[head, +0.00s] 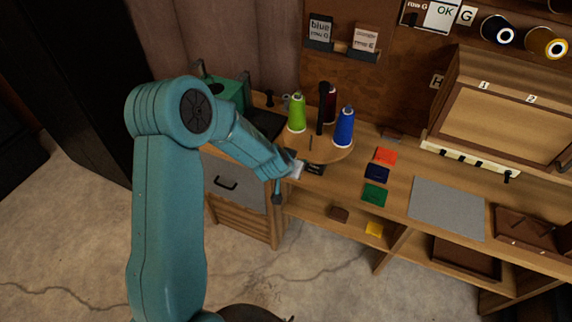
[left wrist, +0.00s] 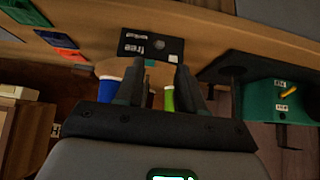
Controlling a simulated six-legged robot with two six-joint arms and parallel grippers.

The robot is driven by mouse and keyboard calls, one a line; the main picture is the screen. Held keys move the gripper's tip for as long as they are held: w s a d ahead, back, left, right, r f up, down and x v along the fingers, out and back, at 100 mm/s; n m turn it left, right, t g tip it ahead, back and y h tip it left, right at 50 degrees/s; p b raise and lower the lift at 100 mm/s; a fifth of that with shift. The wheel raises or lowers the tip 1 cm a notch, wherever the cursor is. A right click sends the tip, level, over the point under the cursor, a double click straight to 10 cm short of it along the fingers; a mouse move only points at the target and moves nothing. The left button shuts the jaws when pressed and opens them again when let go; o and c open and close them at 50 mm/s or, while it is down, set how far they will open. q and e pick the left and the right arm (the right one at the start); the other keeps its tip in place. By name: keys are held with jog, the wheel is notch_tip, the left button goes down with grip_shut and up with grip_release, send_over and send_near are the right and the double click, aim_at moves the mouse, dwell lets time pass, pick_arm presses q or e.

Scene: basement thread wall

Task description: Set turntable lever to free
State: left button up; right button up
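The round wooden turntable (head: 318,152) stands on the bench with a green spool (head: 297,114), a dark red spool (head: 331,104) and a blue spool (head: 344,130) around a dark post. At its front edge is a small black lever plate (head: 316,169), partly hidden by my gripper. In the left wrist view the plate (left wrist: 170,46) shows the label "free" and a second label too small to read. The lever's exact position is unclear. My left gripper (head: 285,182) is just left of the plate; its fingers (left wrist: 158,86) are apart with nothing visibly held. My right gripper is out of view.
Orange, navy and green cards (head: 375,195) lie right of the turntable, then a grey mat (head: 447,208). A green machine (head: 228,92) stands behind my arm at the left. A wooden cabinet (head: 505,115) stands at right. The floor in front is open.

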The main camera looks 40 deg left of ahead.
pick_arm(q)
jog(key=p+v, duration=0.1)
jog(key=v, duration=0.7)
jog(key=shift+s+r, duration=0.2)
jog(key=shift+r, duration=0.1)
jog(key=shift+d, duration=0.2)
jog(key=s+d+f+g+h, duration=0.5)
jog(key=s+d+f+g, duration=0.2)
jog(key=s+d+f, duration=1.2)
jog(key=shift+s+d+f+m+h, duration=0.2)
jog(key=shift+d+m+h, duration=0.15)
jog(key=shift+d, duration=0.75)
